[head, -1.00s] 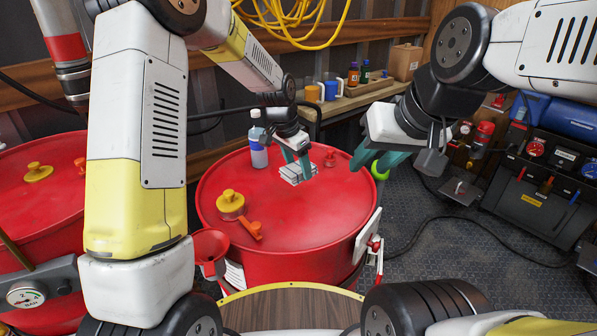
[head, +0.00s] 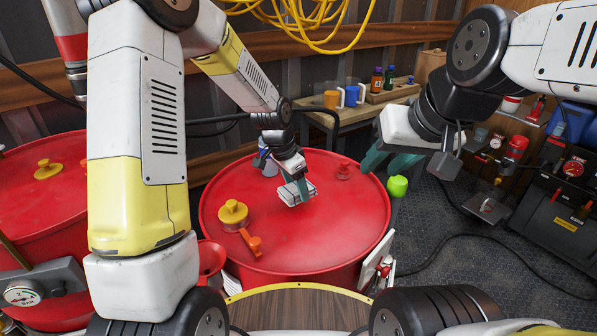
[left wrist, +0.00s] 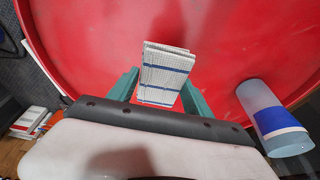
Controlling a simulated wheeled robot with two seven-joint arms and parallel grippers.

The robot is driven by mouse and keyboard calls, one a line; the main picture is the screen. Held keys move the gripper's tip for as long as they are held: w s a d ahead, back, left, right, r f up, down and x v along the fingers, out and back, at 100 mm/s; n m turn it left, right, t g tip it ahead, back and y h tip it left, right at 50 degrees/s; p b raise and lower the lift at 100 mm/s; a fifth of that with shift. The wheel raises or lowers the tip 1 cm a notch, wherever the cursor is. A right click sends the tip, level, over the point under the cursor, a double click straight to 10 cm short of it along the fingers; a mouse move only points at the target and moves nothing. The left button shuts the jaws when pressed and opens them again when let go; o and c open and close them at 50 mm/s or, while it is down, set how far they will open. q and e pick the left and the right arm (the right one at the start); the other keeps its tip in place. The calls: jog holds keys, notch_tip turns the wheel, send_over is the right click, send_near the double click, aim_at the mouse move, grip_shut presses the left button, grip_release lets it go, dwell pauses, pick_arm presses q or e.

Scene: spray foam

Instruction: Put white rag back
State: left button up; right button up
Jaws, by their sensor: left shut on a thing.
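The white rag (head: 293,196) is a folded cloth with blue stripes, over the red drum top (head: 330,232). It also shows in the left wrist view (left wrist: 165,72), between the green fingers. My left gripper (head: 300,184) is shut on the rag. I cannot tell whether the rag touches the drum. My right gripper (head: 385,165) hangs beyond the drum's right edge, with green fingers; nothing shows held in it, and the gap between its fingers is hard to see.
A spray bottle with a blue band (left wrist: 272,118) stands close to my left gripper. The drum top also bears a yellow cap (head: 233,212), an orange valve handle (head: 250,241) and a red cap (head: 343,171). A bench with mugs (head: 352,95) stands behind. The drum's front right is clear.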

pick_arm(q)
jog(key=w, duration=0.8)
jog(key=shift+d+f, duration=0.2)
jog(key=shift+f, duration=1.95)
jog(key=shift+f, duration=0.1)
jog(key=o, duration=1.3)
